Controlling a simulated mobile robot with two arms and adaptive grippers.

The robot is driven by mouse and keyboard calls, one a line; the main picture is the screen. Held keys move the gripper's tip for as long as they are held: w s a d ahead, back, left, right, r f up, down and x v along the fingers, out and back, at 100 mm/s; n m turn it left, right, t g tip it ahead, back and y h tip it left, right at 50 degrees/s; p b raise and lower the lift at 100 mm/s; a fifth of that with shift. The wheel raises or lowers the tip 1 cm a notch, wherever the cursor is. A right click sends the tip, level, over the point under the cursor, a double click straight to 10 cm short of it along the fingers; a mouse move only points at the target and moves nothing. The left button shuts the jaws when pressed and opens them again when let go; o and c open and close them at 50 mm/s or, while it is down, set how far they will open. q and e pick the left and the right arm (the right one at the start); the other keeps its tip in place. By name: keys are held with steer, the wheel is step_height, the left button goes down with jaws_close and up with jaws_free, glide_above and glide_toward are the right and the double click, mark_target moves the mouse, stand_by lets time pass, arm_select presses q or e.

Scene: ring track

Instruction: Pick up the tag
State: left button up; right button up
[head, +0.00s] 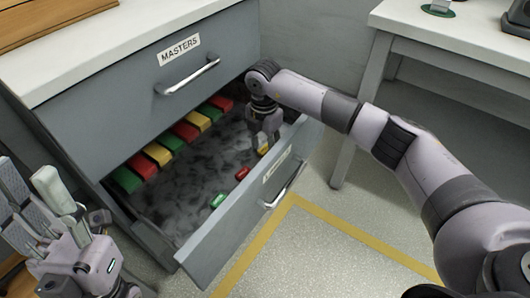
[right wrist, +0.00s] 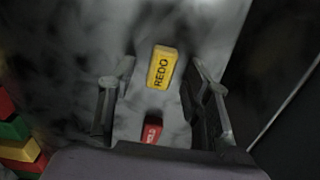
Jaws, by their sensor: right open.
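A yellow tag (right wrist: 162,68) lettered REDO lies on the dark mottled floor of the open drawer (head: 220,238). In the head view this yellow tag (head: 263,150) shows just below my right gripper (head: 264,138), which reaches down into the drawer's far right part. In the right wrist view my right gripper (right wrist: 165,100) is open, its fingers either side of the space where the yellow tag shows, with nothing held. A red tag (head: 242,173) lies nearer; it also shows partly hidden in the right wrist view (right wrist: 152,130). A green tag (head: 218,201) lies nearest. My left gripper (head: 45,200) is at lower left, its fingers pointing up.
A row of red, yellow and green blocks (head: 172,142) lines the drawer's back left side. The shut MASTERS drawer (head: 160,75) sits above. The drawer front with its handle (head: 280,193) rises beside my right gripper. A white table (head: 450,40) stands at right.

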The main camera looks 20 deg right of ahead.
steer(key=shift+f, duration=0.1)
steer(key=shift+c, duration=0.4)
steer(key=c, duration=1)
